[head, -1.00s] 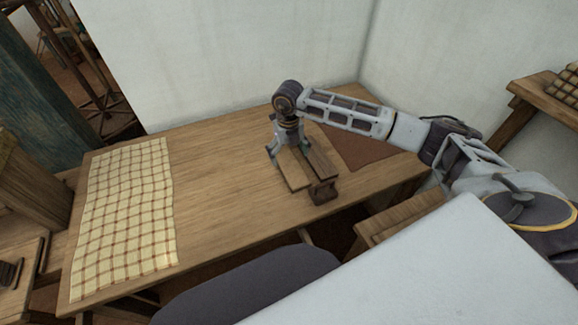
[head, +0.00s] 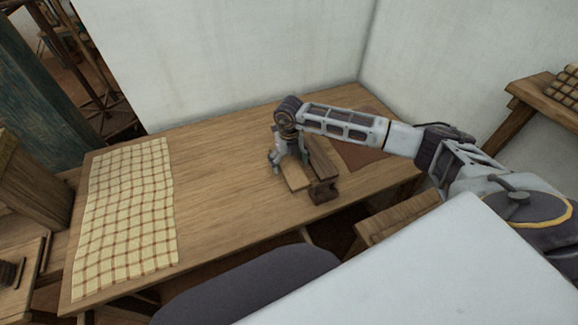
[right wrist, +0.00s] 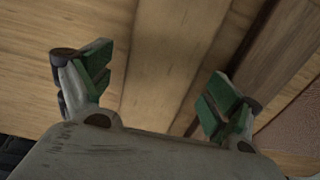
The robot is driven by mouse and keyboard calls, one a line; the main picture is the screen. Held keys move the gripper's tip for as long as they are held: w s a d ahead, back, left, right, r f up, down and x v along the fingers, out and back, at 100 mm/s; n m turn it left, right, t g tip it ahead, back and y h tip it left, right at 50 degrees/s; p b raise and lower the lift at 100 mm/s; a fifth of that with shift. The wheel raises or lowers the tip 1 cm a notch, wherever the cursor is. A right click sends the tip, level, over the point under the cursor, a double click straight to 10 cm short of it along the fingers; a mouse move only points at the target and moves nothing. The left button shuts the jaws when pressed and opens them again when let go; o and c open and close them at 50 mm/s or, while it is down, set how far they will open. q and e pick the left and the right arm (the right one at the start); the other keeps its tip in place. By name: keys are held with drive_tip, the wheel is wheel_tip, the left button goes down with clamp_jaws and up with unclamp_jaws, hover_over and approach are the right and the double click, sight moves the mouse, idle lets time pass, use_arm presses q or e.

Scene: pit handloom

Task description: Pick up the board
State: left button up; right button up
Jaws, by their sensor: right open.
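A light wooden board (head: 296,177) lies on the table beneath my right gripper, its near end sticking out towards the front edge. My right gripper (head: 289,160) is open and points down over the board, with a finger towards each side. In the right wrist view the green-padded fingers (right wrist: 158,88) are apart, and the board (right wrist: 165,65) shows in the space between them. I cannot tell how far the fingertips are above the table. My left gripper is not in view.
A darker wooden piece (head: 322,157) lies close along the board's right side, with a small dark wooden block (head: 322,190) at the front edge. A brown mat (head: 361,152) lies further right. Checked cloth (head: 125,210) covers the table's left end. The middle of the table (head: 220,165) is clear.

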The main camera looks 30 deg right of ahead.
sight(289, 164)
drive_tip(key=shift+c, duration=0.5)
drive_tip(key=c, duration=1.1)
drive_tip(key=shift+r, duration=0.2)
drive_tip(key=shift+r, duration=4.85)
